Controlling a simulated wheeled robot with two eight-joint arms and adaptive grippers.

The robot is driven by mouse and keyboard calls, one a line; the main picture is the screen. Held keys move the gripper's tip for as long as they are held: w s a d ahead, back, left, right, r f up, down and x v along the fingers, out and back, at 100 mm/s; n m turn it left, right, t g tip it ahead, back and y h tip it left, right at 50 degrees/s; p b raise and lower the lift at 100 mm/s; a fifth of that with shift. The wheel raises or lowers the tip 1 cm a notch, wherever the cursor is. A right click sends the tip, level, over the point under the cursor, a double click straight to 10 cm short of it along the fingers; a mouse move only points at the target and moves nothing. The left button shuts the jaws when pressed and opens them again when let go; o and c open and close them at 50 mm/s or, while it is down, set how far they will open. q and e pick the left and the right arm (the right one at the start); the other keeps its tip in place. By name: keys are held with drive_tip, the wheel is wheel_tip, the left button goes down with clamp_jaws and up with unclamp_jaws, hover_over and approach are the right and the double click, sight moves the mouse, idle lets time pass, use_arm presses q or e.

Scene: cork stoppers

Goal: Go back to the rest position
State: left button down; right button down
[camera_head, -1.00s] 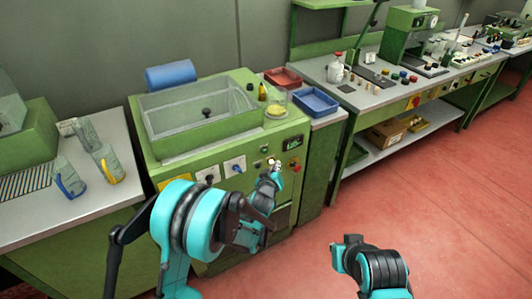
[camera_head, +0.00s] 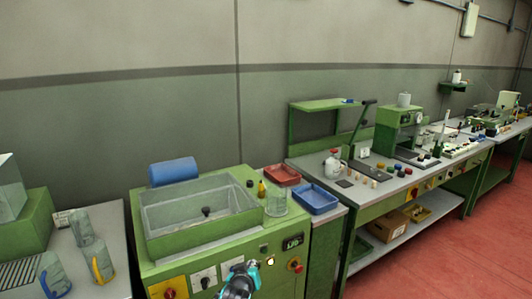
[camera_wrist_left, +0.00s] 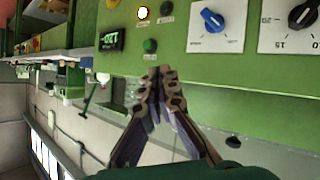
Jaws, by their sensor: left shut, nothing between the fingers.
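My left gripper shows in the left wrist view (camera_wrist_left: 158,78), its two dark fingers together at the tips with nothing between them. It points at the green front panel (camera_wrist_left: 190,65) of the machine; whether it touches the panel I cannot tell. In the head view, a teal and black part of my left arm shows at the bottom edge, in front of the green machine (camera_head: 160,245). My right gripper is not in view.
The green machine carries a clear tank (camera_head: 165,215), a blue roll (camera_head: 173,171) and a glass beaker (camera_head: 276,203). A blue tray (camera_head: 317,199) and a red tray (camera_head: 282,175) lie to its right. Red floor (camera_head: 450,245) is open at right.

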use_arm(q)
drive_tip(key=s+a+r+g+y, duration=0.1)
drive_tip(key=s+a+r, duration=0.1)
drive_tip(key=s+a, duration=0.35)
drive_tip(key=s+a+r+g, duration=0.2)
drive_tip(key=s+a, duration=0.1)
drive_tip(key=s, duration=0.5)
drive_tip(key=s+a+f+m+g, duration=0.1)
drive_tip(key=s+a, duration=0.1)
drive_tip(key=s, duration=0.6)
drive_tip(key=s+a+f+m+g, duration=0.1)
drive_tip(key=s+a+f, duration=0.1)
drive_tip(key=s, duration=0.7)
drive_tip(key=shift+s+a+f+g+y, duration=0.3)
idle(4.6)
